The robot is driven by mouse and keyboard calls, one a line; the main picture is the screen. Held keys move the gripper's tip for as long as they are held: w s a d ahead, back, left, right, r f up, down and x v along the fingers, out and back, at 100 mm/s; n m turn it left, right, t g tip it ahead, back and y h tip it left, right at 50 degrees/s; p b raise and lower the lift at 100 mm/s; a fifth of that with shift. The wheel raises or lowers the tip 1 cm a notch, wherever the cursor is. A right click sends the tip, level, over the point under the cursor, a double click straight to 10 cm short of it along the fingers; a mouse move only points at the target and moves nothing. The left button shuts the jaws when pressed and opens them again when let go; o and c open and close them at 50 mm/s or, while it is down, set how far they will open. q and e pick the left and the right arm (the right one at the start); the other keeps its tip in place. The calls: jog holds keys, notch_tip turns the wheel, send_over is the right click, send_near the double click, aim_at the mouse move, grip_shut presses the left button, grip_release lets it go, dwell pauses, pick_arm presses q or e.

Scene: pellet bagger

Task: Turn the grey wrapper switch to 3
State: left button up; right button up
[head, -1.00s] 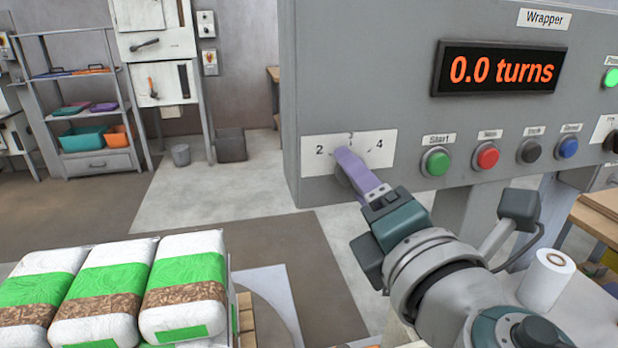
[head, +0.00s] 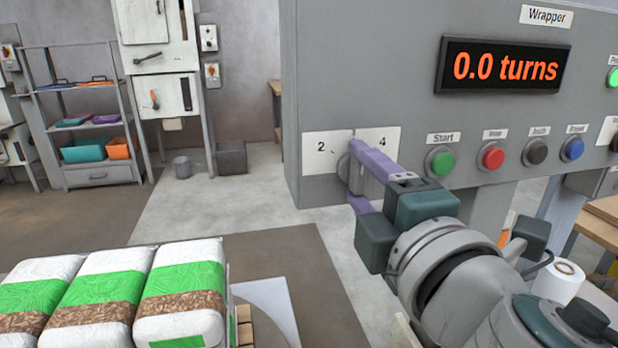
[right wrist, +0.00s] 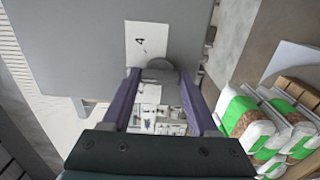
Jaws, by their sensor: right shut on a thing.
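The grey wrapper switch (head: 343,173) is on a white scale plate (head: 318,142) at the lower left of the wrapper panel. The plate shows 2 at left and 4 at right; the middle mark is hidden behind a finger. My right gripper (head: 357,174) has its purple fingers on either side of the knob, shut on it. In the right wrist view the round grey knob (right wrist: 160,70) sits between the fingertips. The grip stands roughly upright; the exact pointer position is hidden. My left gripper is out of view.
Right of the switch are a green Start button (head: 440,161), a red button (head: 491,155), a black one and a blue one. The display (head: 503,66) reads 0.0 turns. White and green bags (head: 182,292) lie on a pallet at lower left. Floor between is clear.

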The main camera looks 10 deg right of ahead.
jog(key=o, duration=1.4)
jog(key=shift+s, duration=0.1)
jog(key=s+b, duration=0.2)
jog(key=s, duration=0.7)
jog(key=shift+s+d, duration=0.15)
jog(key=shift+s, duration=0.25)
